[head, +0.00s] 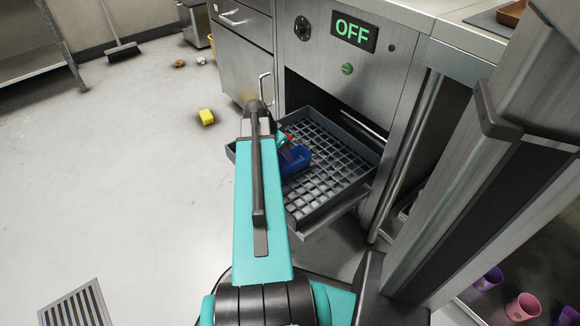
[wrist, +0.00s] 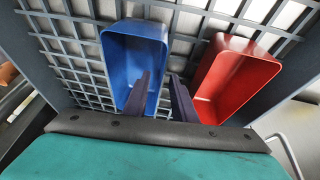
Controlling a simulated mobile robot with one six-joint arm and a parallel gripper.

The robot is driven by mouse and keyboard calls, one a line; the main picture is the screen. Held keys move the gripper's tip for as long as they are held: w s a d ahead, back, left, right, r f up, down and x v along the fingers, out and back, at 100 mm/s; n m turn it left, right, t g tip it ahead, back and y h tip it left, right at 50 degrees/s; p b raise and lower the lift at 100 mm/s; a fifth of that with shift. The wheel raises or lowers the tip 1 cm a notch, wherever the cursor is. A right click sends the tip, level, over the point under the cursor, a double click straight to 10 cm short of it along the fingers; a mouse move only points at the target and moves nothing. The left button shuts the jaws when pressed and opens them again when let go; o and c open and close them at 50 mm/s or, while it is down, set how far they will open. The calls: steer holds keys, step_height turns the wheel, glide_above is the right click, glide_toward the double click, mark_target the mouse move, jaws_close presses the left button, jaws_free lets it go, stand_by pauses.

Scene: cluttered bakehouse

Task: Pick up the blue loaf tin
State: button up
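The blue loaf tin (wrist: 134,45) lies in the grey gridded rack, in the upper middle of the wrist view. In the head view the tin (head: 297,161) shows to the right of my arm, partly covered by it. My gripper (wrist: 161,75) is open, with two dark fingers apart. The left finger overlaps the inside of the tin and the right finger is just outside its right wall. I cannot tell how deep the fingers reach or whether they touch it. In the head view my fingers are hidden.
A red loaf tin (wrist: 232,72) sits close to the right of the blue one. The gridded rack (head: 340,160) has raised edges and sits pulled out under a steel cabinet with an OFF sign (head: 354,32).

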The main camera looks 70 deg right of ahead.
jaws_close()
steer(key=shift+r, duration=0.1)
stand_by(0.3)
step_height(320, 180, up, 10)
steer(key=p, duration=0.4)
stand_by(0.7)
